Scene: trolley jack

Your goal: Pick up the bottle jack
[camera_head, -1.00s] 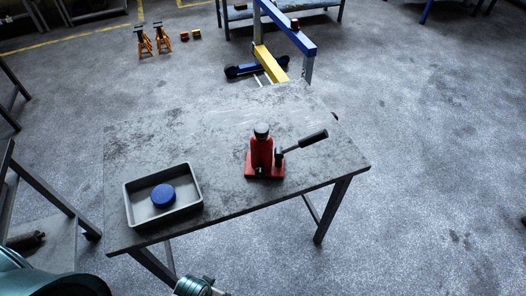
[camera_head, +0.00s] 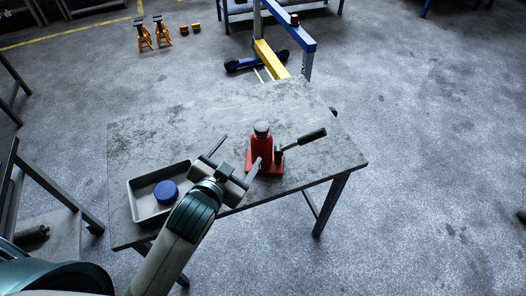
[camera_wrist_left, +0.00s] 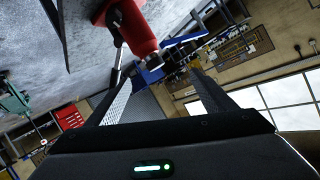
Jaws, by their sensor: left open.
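The red bottle jack (camera_head: 262,152) stands upright on the grey table (camera_head: 160,127), with a dark cap on top and a black-gripped handle (camera_head: 312,137) pointing up to the right. My left gripper (camera_head: 235,153) is open and empty at the near left of the jack, one finger close to its base; I cannot tell if they touch. In the left wrist view the jack (camera_wrist_left: 132,25) shows at the top, tilted in the picture, beyond the gap between the two fingers (camera_wrist_left: 163,95). My right gripper is not in view.
A grey tray (camera_head: 133,201) with a blue round object (camera_head: 165,192) lies to the left of my gripper. A blue and yellow hoist (camera_head: 272,60) stands behind the table. Orange stands (camera_head: 162,32) are on the far floor. The table's back left is clear.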

